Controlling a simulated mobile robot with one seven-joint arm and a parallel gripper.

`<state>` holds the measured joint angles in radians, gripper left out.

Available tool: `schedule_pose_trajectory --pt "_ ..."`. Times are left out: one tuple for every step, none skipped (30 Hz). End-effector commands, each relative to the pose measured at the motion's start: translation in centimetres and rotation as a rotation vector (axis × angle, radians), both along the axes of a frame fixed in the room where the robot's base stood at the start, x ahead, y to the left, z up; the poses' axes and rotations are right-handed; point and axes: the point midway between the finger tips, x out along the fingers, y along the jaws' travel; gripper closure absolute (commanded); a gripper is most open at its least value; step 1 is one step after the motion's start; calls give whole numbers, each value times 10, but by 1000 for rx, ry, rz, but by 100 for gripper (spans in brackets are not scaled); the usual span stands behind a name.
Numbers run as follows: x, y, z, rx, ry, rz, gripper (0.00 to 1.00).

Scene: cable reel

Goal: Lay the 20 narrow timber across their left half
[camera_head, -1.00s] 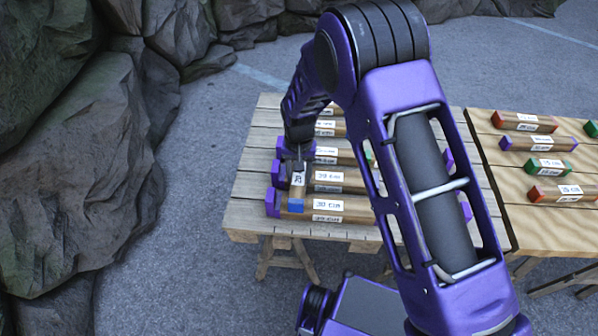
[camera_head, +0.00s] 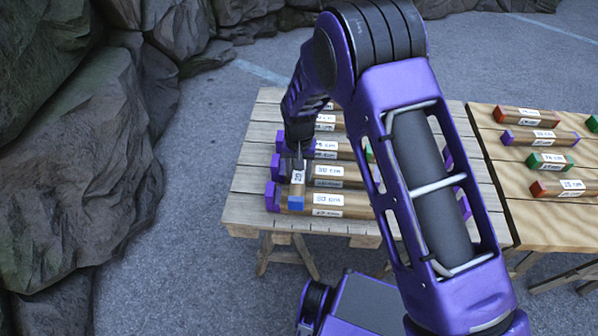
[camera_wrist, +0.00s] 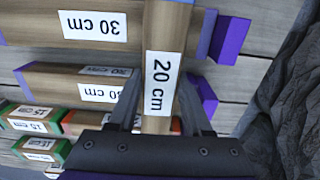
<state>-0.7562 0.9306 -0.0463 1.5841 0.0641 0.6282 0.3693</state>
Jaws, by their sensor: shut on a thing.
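My gripper (camera_head: 297,163) is shut on the narrow 20 cm timber (camera_head: 298,178), whose near end is blue. In the wrist view my gripper (camera_wrist: 159,92) has a finger on each side of this timber (camera_wrist: 158,82) beside its label. Two 30 cm timbers with purple ends, the near one (camera_head: 345,201) and the far one (camera_head: 345,173), lie parallel on the left table. The 20 timber runs crosswise over their left half, close to the purple ends. I cannot tell whether it rests on them. My arm hides their right parts.
The wooden left table (camera_head: 250,208) carries more labelled timbers behind. The right table (camera_head: 540,228) holds several timbers with red, green and purple ends. Large rocks (camera_head: 80,180) stand at the left, with grey paving between.

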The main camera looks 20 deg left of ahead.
Motion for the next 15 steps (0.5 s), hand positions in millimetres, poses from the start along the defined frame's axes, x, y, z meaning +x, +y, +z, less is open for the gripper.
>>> schedule_pose_trajectory --pt "0 0 -1 0 -1 0 100" --pt "0 0 -2 0 -1 0 100" --pt "0 0 -2 0 -1 0 100" --pt "0 0 -3 0 -1 0 100" --pt "0 0 -3 0 -1 0 100" --pt "0 0 -4 0 -1 0 100" --pt "0 0 -4 0 -1 0 49" --pt "0 0 -3 0 -1 0 43" --pt "0 0 -3 0 -1 0 36" --pt "0 0 -3 0 -1 0 31" --pt "0 0 -3 0 -1 0 25" --pt "0 0 -3 0 -1 0 18" --pt "0 0 -3 0 -1 0 15" --pt "0 0 -3 0 -1 0 15" --pt "0 0 -3 0 0 0 15"
